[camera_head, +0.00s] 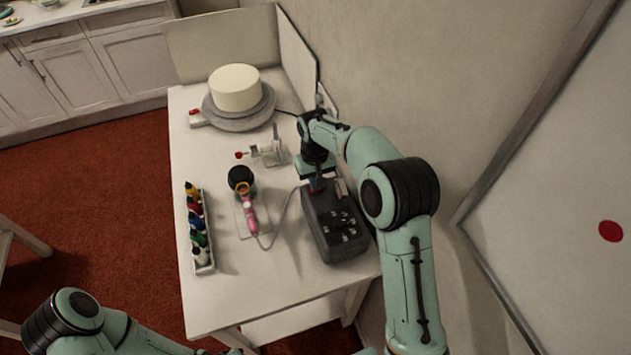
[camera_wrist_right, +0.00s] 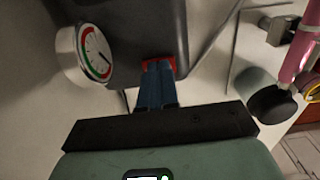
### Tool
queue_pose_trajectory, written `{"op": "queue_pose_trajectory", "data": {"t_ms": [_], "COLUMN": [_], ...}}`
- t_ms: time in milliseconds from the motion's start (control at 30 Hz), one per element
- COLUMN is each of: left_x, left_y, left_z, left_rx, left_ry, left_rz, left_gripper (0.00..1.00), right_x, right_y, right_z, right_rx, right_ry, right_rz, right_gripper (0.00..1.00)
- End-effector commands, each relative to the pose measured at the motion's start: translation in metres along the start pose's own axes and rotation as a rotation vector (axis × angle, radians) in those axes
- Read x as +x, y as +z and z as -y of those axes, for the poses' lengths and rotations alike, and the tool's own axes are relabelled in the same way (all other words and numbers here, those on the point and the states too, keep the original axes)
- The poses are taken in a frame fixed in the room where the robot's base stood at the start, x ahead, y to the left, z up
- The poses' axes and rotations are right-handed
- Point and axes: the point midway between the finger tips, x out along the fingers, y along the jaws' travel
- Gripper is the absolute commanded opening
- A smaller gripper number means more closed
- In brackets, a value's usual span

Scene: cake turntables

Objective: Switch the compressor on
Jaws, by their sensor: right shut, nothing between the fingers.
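The compressor (camera_head: 318,236) is a dark grey box at the right side of the white table; its dark body (camera_wrist_right: 125,35) fills the upper middle of the wrist view. My right gripper (camera_head: 316,186) is shut and empty at the compressor's far end. In the wrist view its blue fingertips (camera_wrist_right: 157,72) point at a red switch (camera_wrist_right: 151,60) on the compressor and partly cover it. They look touching or nearly so; the switch's position is hard to tell. A round pressure gauge (camera_wrist_right: 93,54) is to the left of the fingers. My left gripper is out of view.
A pink airbrush (camera_head: 249,217) sits on a stand left of the compressor, joined by a hose. A bottle rack (camera_head: 206,268) stands at the left edge. A cake (camera_head: 235,88) on a turntable (camera_head: 240,122) is at the back. The wall is close on the right.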

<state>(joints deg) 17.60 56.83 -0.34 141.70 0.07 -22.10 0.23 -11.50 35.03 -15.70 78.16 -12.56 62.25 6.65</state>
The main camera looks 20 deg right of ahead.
Motion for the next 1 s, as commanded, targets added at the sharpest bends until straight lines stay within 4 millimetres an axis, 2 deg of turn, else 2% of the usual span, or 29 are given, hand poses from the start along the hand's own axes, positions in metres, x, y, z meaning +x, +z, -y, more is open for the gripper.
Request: {"op": "queue_pose_trajectory", "data": {"t_ms": [233, 600, 800, 1000], "left_x": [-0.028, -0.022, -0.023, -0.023], "left_y": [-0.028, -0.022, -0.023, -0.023], "left_z": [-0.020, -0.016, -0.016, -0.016], "left_rx": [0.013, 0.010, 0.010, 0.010], "left_ry": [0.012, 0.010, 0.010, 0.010], "left_rz": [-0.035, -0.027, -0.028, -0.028], "left_gripper": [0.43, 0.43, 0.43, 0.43], "right_x": [-0.046, -0.118, -0.137, -0.140], "right_y": [-0.011, -0.006, -0.006, -0.006], "right_z": [-0.004, -0.003, -0.004, -0.004], "right_rx": [-0.001, -0.001, -0.001, -0.001], "right_ry": [-0.002, -0.001, -0.001, -0.001], "right_rz": [-0.010, -0.003, -0.001, 0.000], "right_gripper": [0.00, 0.00, 0.00, 0.00]}}
